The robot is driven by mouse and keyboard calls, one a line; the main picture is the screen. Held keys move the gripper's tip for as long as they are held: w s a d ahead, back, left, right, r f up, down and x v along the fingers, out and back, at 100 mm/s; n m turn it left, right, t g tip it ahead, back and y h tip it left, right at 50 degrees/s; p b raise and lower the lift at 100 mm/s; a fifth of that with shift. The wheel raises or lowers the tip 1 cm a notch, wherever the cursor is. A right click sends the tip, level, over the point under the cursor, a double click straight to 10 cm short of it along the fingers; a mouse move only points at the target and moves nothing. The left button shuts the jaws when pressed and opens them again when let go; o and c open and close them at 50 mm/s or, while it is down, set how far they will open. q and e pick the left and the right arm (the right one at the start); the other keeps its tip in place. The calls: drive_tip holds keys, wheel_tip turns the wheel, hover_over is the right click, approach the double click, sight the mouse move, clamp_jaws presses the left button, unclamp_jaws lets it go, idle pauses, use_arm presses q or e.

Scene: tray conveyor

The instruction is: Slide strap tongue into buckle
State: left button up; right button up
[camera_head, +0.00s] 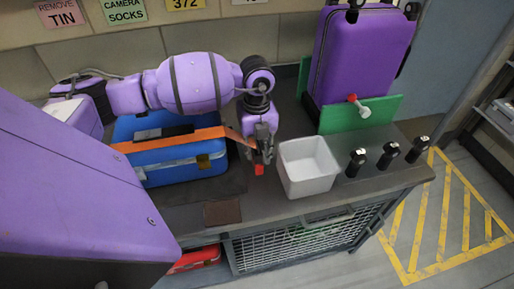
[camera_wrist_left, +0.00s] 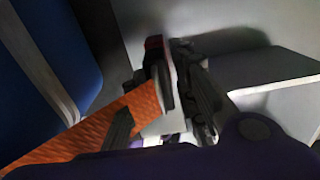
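A blue suitcase (camera_head: 160,172) lies on the dark counter in the head view. An orange strap (camera_head: 165,141) crosses it and runs right to my left gripper (camera_head: 262,152). My left gripper is over the counter, right of the suitcase, and looks closed around the strap's end. A small red piece (camera_head: 259,169) shows below its fingers. In the left wrist view the orange strap (camera_wrist_left: 95,125) runs up to a grey and dark tongue piece (camera_wrist_left: 163,85) between the fingers (camera_wrist_left: 160,110). I cannot make out the buckle clearly. My right gripper is not in view.
A white bin (camera_head: 308,167) stands just right of my left gripper. Several black-topped cylinders (camera_head: 388,155) stand farther right. A purple suitcase (camera_head: 360,55) stands upright behind, by green panels (camera_head: 372,114). A brown patch (camera_head: 222,212) lies at the counter's front.

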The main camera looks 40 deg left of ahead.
use_arm(q)
drive_tip(key=shift+o, duration=0.6)
wheel_tip(320, 180, up, 12)
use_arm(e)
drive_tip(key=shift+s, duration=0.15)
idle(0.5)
